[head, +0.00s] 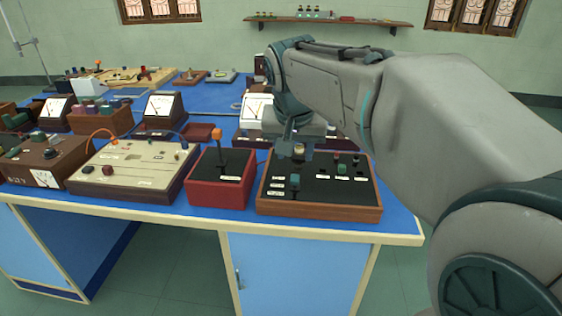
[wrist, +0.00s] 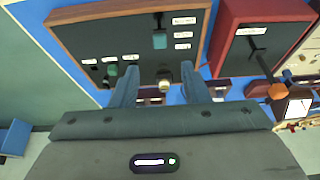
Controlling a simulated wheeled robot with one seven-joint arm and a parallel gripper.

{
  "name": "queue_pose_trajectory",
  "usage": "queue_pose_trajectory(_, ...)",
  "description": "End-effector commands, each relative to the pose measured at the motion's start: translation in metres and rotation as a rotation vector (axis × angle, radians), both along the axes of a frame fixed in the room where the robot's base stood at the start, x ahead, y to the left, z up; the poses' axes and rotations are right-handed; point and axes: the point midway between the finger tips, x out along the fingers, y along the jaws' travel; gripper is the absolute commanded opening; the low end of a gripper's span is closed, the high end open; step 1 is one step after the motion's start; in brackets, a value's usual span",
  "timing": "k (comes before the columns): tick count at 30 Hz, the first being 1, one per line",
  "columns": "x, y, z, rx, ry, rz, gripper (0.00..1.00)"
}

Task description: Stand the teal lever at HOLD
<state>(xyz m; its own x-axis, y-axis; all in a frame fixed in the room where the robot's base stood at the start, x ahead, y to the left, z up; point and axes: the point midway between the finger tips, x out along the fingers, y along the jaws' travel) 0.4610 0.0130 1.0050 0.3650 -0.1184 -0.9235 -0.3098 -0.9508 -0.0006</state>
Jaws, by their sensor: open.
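The teal lever (head: 295,181) stands on the black top of a wood-framed control box (head: 320,208), near its front left. Three small white labels, too small to read, lie beside it. In the wrist view the teal lever (wrist: 159,40) shows its cap just beyond my fingertips, close to the labels; I cannot tell which label it points to. My gripper (wrist: 160,72) is open and empty, its fingers apart. In the head view my gripper (head: 298,152) hangs over the back part of the box, behind the lever. A pale, brassy knob (wrist: 164,78) shows between the fingers.
Several small knobs, including a green one (wrist: 112,70), stand on the same box. A red box with an orange-tipped lever (head: 217,135) stands close on the left. A beige panel (head: 135,165) is further left. Meters stand behind. The blue bench's right front corner is clear.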

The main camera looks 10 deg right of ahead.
Motion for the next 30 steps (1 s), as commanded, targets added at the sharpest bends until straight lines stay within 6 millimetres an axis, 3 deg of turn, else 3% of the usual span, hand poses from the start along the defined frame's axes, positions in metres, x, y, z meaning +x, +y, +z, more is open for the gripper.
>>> queue_pose_trajectory(1, 0.004, -0.002, -0.015, 0.000, 0.006, -0.001, 0.42)
queue_pose_trajectory(6, 0.017, -0.006, -0.049, 0.000, 0.005, -0.001, 0.42)
queue_pose_trajectory(12, 0.029, -0.010, -0.077, -0.001, 0.003, -0.001, 0.42)
queue_pose_trajectory(18, 0.034, -0.012, -0.089, -0.001, 0.001, 0.001, 0.42)
queue_pose_trajectory(26, 0.035, -0.012, -0.090, 0.000, 0.000, 0.001, 0.42)
queue_pose_trajectory(27, 0.035, -0.012, -0.090, 0.000, 0.000, 0.001, 0.39)
queue_pose_trajectory(30, 0.035, -0.012, -0.090, 0.000, 0.000, 0.001, 0.11)
